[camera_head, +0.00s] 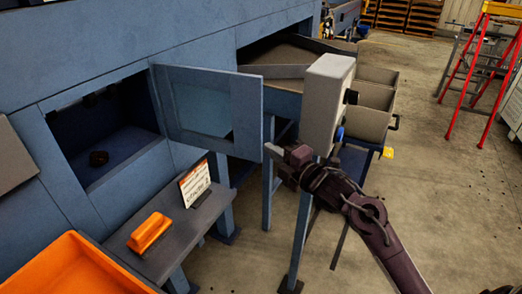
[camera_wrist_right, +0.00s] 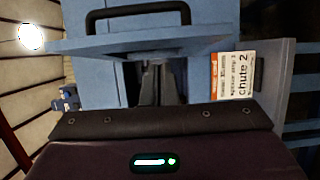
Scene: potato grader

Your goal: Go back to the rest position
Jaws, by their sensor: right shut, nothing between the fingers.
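My right gripper (camera_head: 276,153) is shut and empty, in the middle of the head view. It is held in the air in front of the blue machine, close to the free edge of the open blue door (camera_head: 200,105) in the picture; I cannot tell whether they touch. In the right wrist view its dark fingers (camera_wrist_right: 158,85) point at a blue panel with a black handle (camera_wrist_right: 135,20). My right arm comes in from the lower right. My left gripper is not in view.
Left of the door is an open compartment with a small dark round thing (camera_head: 98,157). An orange-handled brush (camera_head: 149,232) and a chute sign (camera_head: 195,183) are on the grey ledge (camera_head: 170,255). An orange crate (camera_head: 70,240) is at lower left. A grey box (camera_head: 325,105) stands behind my gripper.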

